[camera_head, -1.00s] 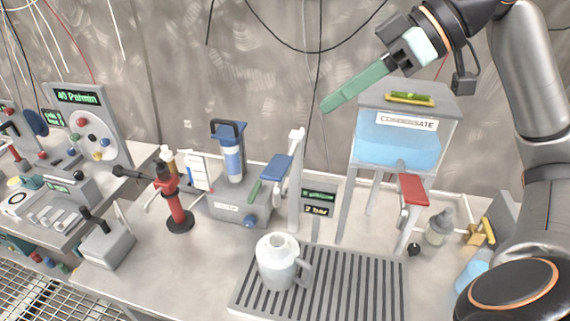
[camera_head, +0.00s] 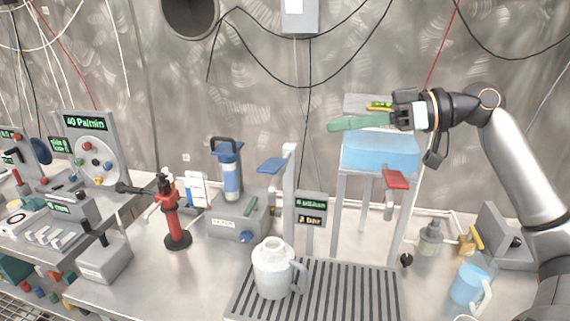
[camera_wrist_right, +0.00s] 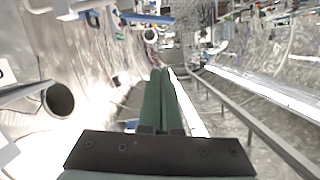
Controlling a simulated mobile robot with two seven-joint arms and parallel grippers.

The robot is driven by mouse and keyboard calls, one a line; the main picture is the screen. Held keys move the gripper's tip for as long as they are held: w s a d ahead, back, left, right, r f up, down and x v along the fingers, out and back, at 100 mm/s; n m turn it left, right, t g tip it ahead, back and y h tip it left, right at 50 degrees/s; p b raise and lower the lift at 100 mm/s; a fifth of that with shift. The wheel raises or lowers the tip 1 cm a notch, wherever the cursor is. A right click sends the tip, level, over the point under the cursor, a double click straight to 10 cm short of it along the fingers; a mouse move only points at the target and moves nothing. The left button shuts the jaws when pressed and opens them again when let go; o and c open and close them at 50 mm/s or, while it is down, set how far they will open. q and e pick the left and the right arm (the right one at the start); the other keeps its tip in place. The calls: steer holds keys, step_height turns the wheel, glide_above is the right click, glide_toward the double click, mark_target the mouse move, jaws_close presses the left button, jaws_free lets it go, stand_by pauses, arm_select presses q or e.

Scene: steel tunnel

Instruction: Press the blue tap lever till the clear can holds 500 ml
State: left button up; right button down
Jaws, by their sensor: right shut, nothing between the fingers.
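The blue tap lever (camera_head: 271,165) sticks out to the left from the top of a pale post behind the drip grate. The clear can (camera_head: 272,270), a whitish see-through jug with a handle on its right, stands upright on the grate below; its level cannot be read. My right gripper (camera_head: 331,127) has long green fingers, shut and empty, pointing left in front of the condensate tank, above and to the right of the blue lever and apart from it. Its fingers also show closed together in the right wrist view (camera_wrist_right: 160,75). My left gripper is out of view.
A red lever (camera_head: 396,179) is on the tank stand (camera_head: 404,225) at right. The slotted grate (camera_head: 350,292) is bare right of the can. A blue jug (camera_head: 467,285) stands further right. A small display (camera_head: 312,208) is beside the post; a red stand (camera_head: 172,215) is at left.

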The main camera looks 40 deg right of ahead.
steer(key=shift+w, duration=0.15)
glide_above(273, 165)
steer(key=s+d, duration=0.1)
steer(key=d, duration=0.1)
step_height(273, 165, down, 3)
steer(key=shift+s+a+f+p, duration=0.15)
steer(key=shift+f, duration=0.4)
steer(key=shift+s+a+f+p, duration=0.1)
steer(key=shift+s+f+p, duration=0.1)
steer(key=shift+f, duration=0.35)
steer(key=shift+s+a+f+p, duration=0.15)
steer(key=shift+f, duration=0.4)
steer(key=shift+a, duration=0.15)
